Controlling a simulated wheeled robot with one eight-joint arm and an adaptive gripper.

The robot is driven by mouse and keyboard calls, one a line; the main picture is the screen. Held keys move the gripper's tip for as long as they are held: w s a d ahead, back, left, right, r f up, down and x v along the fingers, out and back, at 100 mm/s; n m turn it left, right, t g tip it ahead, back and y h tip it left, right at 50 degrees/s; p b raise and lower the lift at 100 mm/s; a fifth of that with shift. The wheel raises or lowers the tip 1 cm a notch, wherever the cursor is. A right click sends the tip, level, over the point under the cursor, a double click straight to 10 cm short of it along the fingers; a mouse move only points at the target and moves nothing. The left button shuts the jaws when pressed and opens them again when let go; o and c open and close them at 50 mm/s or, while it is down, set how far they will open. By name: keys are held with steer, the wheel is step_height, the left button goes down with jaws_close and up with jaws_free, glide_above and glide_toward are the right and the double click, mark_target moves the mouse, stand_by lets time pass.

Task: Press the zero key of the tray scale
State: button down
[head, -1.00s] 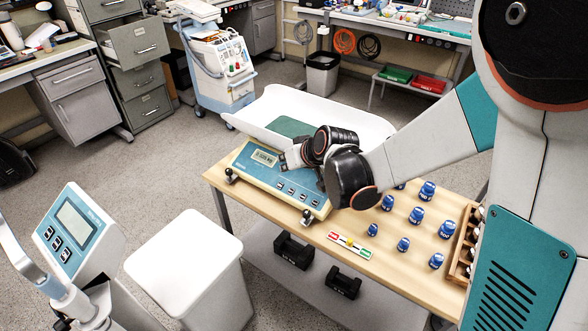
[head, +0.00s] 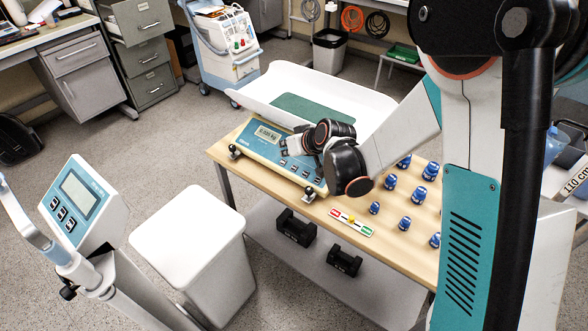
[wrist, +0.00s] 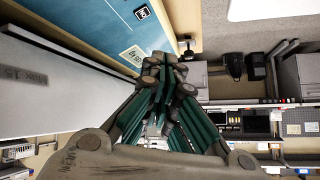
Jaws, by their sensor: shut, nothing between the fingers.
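The tray scale stands on the wooden table, with a white tray (head: 350,92) and a blue front panel (head: 258,150). The panel has a lit display (head: 267,134) and a row of small dark keys (head: 306,174); their labels are too small to read in the head view. My gripper (head: 288,146) is shut and empty over the panel, just right of the display and close to the keys. I cannot tell whether it touches. In the wrist view its fingertips (wrist: 162,60) are together beside the blue panel (wrist: 105,22), where one key (wrist: 141,13) shows.
A white bin (head: 187,218) and a device on a stand (head: 75,203) are at the front left.

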steer(key=b, duration=0.3)
glide_above(293, 170)
steer(key=f, duration=0.5)
steer(key=shift+s+a+f, duration=0.15)
steer(key=shift+s+a, duration=0.2)
steer(key=shift+w+d+f, duration=0.15)
steer(key=shift+w+f, duration=0.05)
steer(key=shift+f, duration=0.3)
steer(key=shift+w+d+f, duration=0.1)
steer(key=shift+w+f, duration=0.05)
steer(key=shift+f, duration=0.3)
steer(key=shift+f, duration=0.1)
steer(key=shift+w+d+f, duration=0.1)
steer(key=shift+f, duration=0.2)
steer(key=shift+w+d+f, duration=0.1)
steer(key=shift+f, duration=0.2)
stand_by(0.5)
steer(key=shift+r, duration=0.15)
steer(key=shift+s+r+p, duration=0.25)
steer(key=shift+r+p, duration=0.2)
steer(key=shift+r, duration=0.1)
steer(key=shift+a+r, duration=0.1)
steer(key=shift+a, duration=0.1)
